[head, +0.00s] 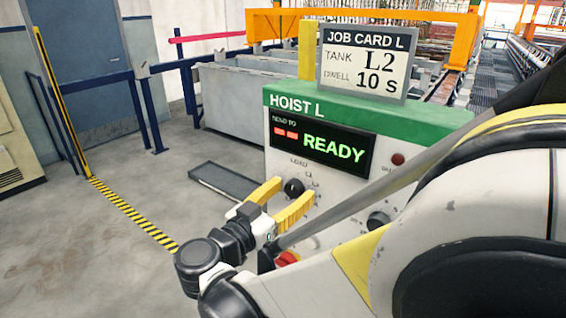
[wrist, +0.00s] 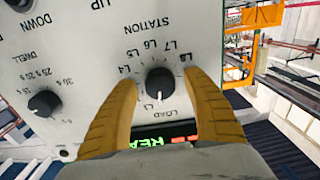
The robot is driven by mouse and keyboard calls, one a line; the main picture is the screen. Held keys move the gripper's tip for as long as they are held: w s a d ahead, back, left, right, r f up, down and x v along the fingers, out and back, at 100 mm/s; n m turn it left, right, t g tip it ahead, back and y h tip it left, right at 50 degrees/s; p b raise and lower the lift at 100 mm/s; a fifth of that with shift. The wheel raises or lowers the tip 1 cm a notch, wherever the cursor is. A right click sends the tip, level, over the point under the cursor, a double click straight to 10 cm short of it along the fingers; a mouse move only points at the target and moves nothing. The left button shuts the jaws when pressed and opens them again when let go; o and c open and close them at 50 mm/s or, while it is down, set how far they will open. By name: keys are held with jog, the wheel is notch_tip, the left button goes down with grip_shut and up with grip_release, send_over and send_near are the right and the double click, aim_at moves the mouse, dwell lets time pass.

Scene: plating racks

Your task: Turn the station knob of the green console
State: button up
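The green-topped console (head: 350,112) reads HOIST L, and its display shows READY. The station knob (wrist: 160,82) is black and round on the white panel, ringed by labels from LOAD to L8. Its pale mark faces the LOAD and L1 side, but I cannot tell exactly which label it meets. The knob also shows in the head view (head: 293,188). My gripper (wrist: 163,78) is open, with one yellow finger on each side of the knob. Gaps show between fingers and knob in the wrist view; I cannot tell how deep the fingertips reach.
A job card (head: 365,62) above the console reads TANK L2, DWELL 10 S. The dwell knob (wrist: 44,103) is on the same panel, apart from my fingers. A red knob or button (head: 288,258) is low on the panel. Open floor (head: 95,240) lies left.

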jog(key=c, duration=1.2)
jog(key=n, duration=0.3)
jog(key=o, duration=1.2)
jog(key=shift+o, duration=0.2)
